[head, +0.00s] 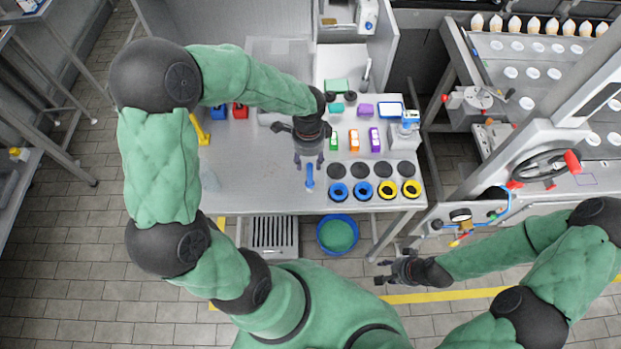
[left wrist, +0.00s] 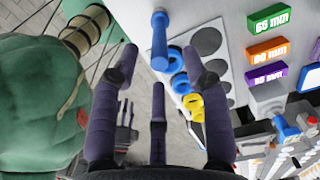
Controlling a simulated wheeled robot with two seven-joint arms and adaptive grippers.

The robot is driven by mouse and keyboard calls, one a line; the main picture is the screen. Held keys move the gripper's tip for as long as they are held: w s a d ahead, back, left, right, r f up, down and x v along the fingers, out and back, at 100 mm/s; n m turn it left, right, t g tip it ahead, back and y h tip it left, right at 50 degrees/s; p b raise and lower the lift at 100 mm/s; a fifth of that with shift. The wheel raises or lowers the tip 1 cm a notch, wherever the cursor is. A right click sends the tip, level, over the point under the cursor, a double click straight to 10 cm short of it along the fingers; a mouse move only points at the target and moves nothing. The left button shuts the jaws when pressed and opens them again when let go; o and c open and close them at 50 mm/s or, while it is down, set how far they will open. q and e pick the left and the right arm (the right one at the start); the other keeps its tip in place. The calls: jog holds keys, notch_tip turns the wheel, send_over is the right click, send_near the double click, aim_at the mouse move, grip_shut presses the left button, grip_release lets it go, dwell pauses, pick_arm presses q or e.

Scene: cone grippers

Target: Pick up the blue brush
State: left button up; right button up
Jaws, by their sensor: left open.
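The blue brush (head: 309,177) lies on the grey table near its front edge, left of the colored rings. It also shows in the left wrist view (left wrist: 160,42) at the top middle, beyond the fingertips. My left gripper (head: 308,164) is open and empty, just behind the brush in the head view, with its fingers pointing toward it. In the left wrist view its fingers (left wrist: 160,72) are spread apart. My right gripper (head: 383,272) is off the table's front right, above the floor, with its fingers apart and empty.
Blue and yellow rings (head: 362,190) and black discs stand right of the brush. Green, orange and purple labelled blocks (head: 354,140) lie behind them. A blue bucket (head: 338,233) stands on the floor in front. The table left of the brush is mostly clear.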

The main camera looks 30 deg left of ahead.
aim_at(310, 165)
pick_arm(q)
jog(key=shift+s+f, duration=0.15)
jog(key=shift+f, duration=0.25)
notch_tip(310, 165, down, 4)
jog(key=shift+d+f+b, duration=0.1)
jog(key=shift+d+b, duration=0.05)
jog(key=shift+b, duration=0.15)
grip_shut()
